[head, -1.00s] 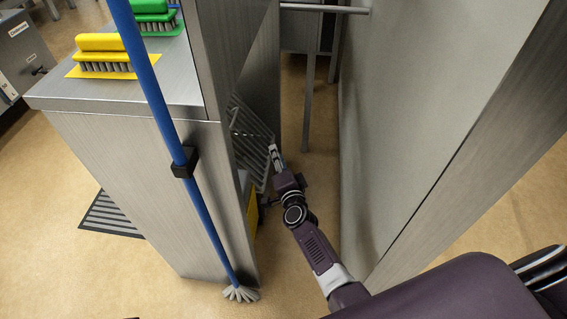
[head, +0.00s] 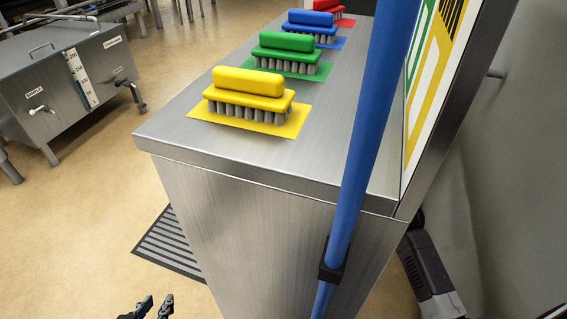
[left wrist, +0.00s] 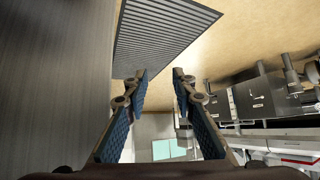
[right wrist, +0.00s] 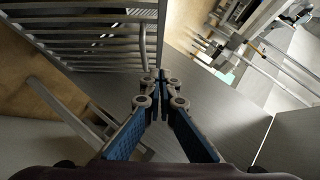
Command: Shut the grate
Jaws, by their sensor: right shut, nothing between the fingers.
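A grey barred grate (right wrist: 90,40) fills the upper left of the right wrist view. It is hidden in the head view, behind the steel cabinet. My right gripper (right wrist: 157,78) is shut and empty, its fingertips close to the end of the grate's bars; I cannot tell whether they touch. In the head view only part of my right arm shows, beyond the cabinet. My left gripper (head: 153,306) is at the bottom edge of the head view, left of the cabinet. In the left wrist view (left wrist: 160,75) its fingers are apart with nothing between them.
The steel cabinet (head: 240,215) carries yellow, green, blue and red brushes on its top. A blue pole (head: 365,130) stands at its front. A dark striped panel (head: 168,243) lies on the floor beside it. A steel tank (head: 75,85) stands farther left, with clear floor between.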

